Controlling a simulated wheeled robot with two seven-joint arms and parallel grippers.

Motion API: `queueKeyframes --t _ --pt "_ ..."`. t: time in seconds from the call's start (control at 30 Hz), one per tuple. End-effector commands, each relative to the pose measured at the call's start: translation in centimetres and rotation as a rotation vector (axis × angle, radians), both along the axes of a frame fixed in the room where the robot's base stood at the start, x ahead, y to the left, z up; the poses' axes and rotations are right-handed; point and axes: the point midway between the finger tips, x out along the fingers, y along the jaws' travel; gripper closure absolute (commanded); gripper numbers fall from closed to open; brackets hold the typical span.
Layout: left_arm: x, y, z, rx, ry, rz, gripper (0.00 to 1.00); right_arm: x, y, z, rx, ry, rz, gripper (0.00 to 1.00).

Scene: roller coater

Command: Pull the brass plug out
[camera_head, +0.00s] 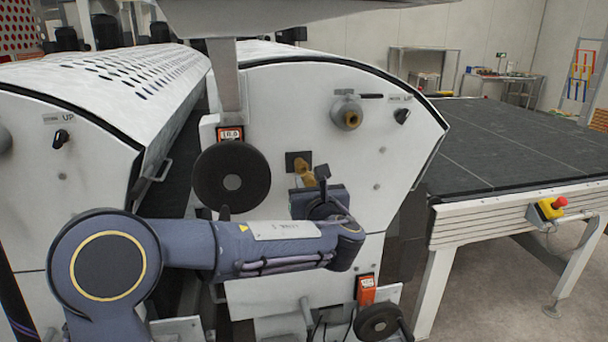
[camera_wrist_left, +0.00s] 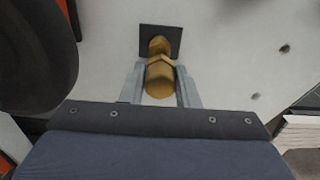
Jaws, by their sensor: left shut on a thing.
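The brass plug (camera_head: 305,174) sits at the dark square plate (camera_head: 293,157) on the white end panel of the machine. In the left wrist view the brass plug (camera_wrist_left: 159,80) stands out from the dark plate (camera_wrist_left: 149,37), between the two grey fingers. My left gripper (camera_wrist_left: 160,88) is shut on the plug, with a finger on each side of it. In the head view the left gripper (camera_head: 311,184) is partly hidden by its own wrist. Whether the plug is still seated in the plate cannot be told. My right gripper is not in view.
A round black handwheel (camera_head: 232,177) is left of the plug, close to my left arm. Another brass fitting (camera_head: 350,117) and a black knob (camera_head: 402,116) are above right. A lower handwheel (camera_head: 378,323) and a dark conveyor table (camera_head: 510,140) are to the right.

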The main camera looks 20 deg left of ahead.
Motion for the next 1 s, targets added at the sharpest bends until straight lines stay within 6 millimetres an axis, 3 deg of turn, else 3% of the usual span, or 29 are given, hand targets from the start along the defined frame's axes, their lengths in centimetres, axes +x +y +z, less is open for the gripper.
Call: queueKeyframes --t 0.43,1.0 --pt "-1.4 -1.1 0.0 0.001 -0.001 -0.001 1.00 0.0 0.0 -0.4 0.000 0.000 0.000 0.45" --pt "-1.8 -1.4 0.1 0.000 -0.002 -0.001 1.00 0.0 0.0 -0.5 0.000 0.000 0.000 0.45"
